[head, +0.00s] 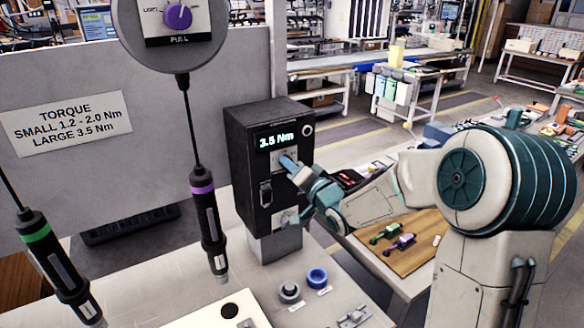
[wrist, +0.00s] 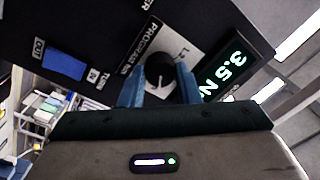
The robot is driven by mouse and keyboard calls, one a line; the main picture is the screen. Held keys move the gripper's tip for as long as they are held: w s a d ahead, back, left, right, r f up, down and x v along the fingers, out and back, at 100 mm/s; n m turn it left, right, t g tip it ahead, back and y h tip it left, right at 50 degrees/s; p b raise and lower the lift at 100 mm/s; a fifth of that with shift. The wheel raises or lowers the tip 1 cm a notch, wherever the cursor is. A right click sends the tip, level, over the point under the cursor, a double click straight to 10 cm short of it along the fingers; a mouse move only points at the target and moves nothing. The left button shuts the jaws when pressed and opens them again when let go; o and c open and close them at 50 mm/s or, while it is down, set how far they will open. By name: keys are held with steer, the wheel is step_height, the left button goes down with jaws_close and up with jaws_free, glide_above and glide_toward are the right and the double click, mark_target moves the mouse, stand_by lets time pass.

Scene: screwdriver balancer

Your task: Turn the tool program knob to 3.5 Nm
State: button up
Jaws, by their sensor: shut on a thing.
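The tool controller (head: 245,165) is a black box on a grey stand, and its green display (head: 276,140) reads 3.5 Nm. The display also shows at the right in the wrist view (wrist: 228,72). The black program knob (wrist: 160,70) sits on a pale label plate marked PROGRAM. My gripper (wrist: 160,88) has its two blue fingers shut on the knob, one on each side. In the head view my gripper (head: 288,162) reaches the controller's front face from the right and hides the knob.
A purple-banded screwdriver (head: 208,225) hangs left of the controller, and a green-banded one (head: 58,268) hangs further left. A round balancer (head: 170,40) hangs above. A blue ring (head: 317,278) sits on the bench in front. A torque sign (head: 66,122) is on the grey panel.

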steer(key=o, duration=1)
steer(key=shift+c, duration=0.2)
steer(key=b+v, duration=0.2)
steer(key=v, duration=1.1)
steer(key=shift+s+d, duration=0.25)
steer(key=shift+s, duration=0.1)
steer(key=shift+f, duration=0.15)
